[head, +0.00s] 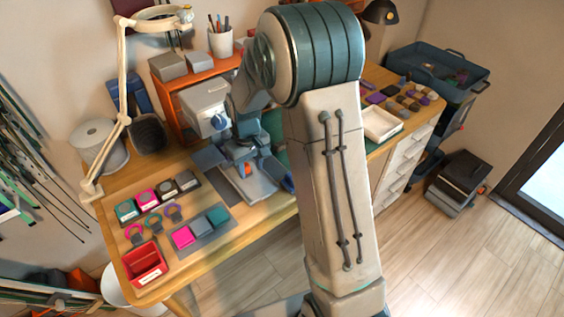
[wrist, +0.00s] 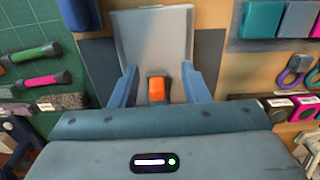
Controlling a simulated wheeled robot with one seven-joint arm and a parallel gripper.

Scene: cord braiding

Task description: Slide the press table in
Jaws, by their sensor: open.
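The press table is a pale grey flat plate with a raised rim; in the wrist view (wrist: 155,35) it lies straight beyond my fingers, and in the head view (head: 256,188) it shows partly below my gripper. An orange block, seemingly its grip (wrist: 157,88), sits between my two blue fingers. My gripper (wrist: 158,72) is open, one finger on each side of the orange block, with gaps visible on both sides. In the head view my gripper (head: 241,168) is over the workbench in front of the grey press (head: 203,105). My arm hides part of the press and table.
A dark mat (wrist: 210,60) lies under the press table. To the left in the head view are coloured blocks on a grey pad (head: 202,230), several spools, and a red bin (head: 145,262). A white tray (head: 382,124) is at the right. A lamp arm (head: 122,90) rises at the left.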

